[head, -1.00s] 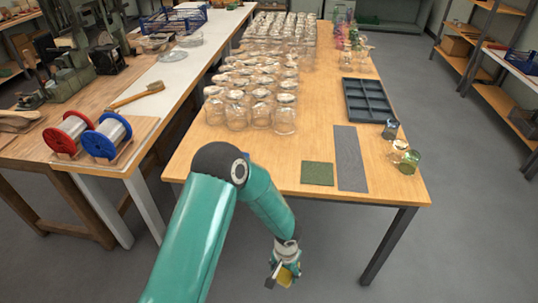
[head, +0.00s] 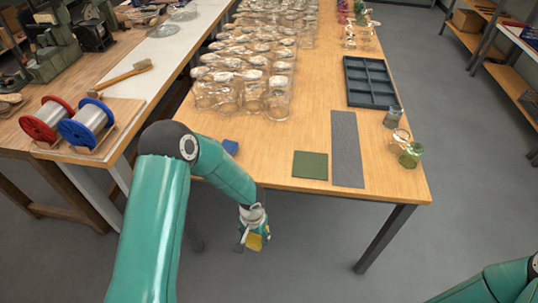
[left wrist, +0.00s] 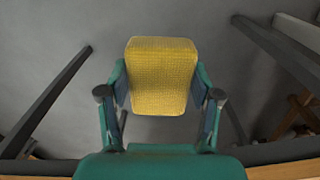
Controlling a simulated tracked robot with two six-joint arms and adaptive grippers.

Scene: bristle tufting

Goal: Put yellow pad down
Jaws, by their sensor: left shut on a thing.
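The yellow pad (left wrist: 161,75) is held between the fingers of my left gripper (left wrist: 160,105) in the left wrist view. It is a flat, textured, rounded square. In the head view the pad (head: 254,241) shows small in my left gripper (head: 252,238), in front of the table's near edge and over the floor. A green pad (head: 310,165) lies flat near the front of the wooden table (head: 270,130). A blue pad (head: 230,147) lies at the front left, partly hidden by my left arm. My right gripper is out of view; only part of my right arm shows at the lower right.
A grey mat (head: 347,150) lies right of the green pad. Several glass jars (head: 240,90) fill the table's left and back. A dark compartment tray (head: 370,82) and small glasses (head: 410,154) stand at the right. Bare wood lies between jars and green pad.

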